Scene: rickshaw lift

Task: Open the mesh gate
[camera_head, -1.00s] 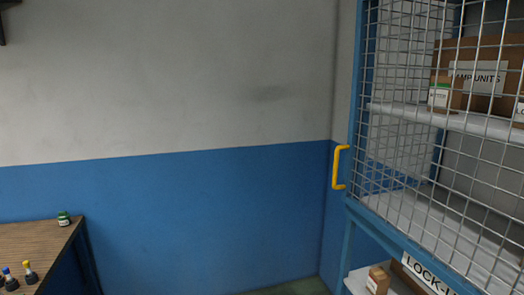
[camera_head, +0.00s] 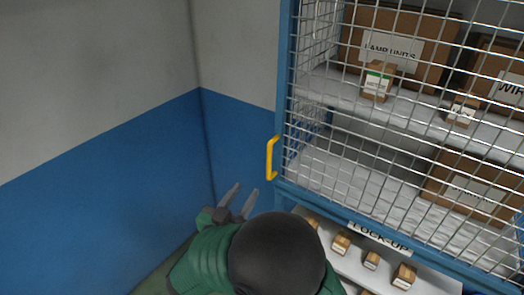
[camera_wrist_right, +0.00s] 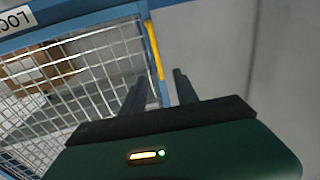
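The mesh gate (camera_head: 400,120) has a blue frame and a silver wire grid, and stands closed in front of the shelves. Its yellow handle (camera_head: 271,158) is on the left upright. My right gripper (camera_head: 243,190) is open and empty, below and left of the handle, apart from it in the head view. In the right wrist view the mesh gate (camera_wrist_right: 85,75) fills the left side. The yellow handle (camera_wrist_right: 154,48) shows just beyond the two open fingers (camera_wrist_right: 160,85), nearer the left one. My left gripper is not in view.
Behind the mesh are shelves with cardboard boxes (camera_head: 400,45). A blue and grey wall (camera_head: 120,150) stands to the left, close to the gripper.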

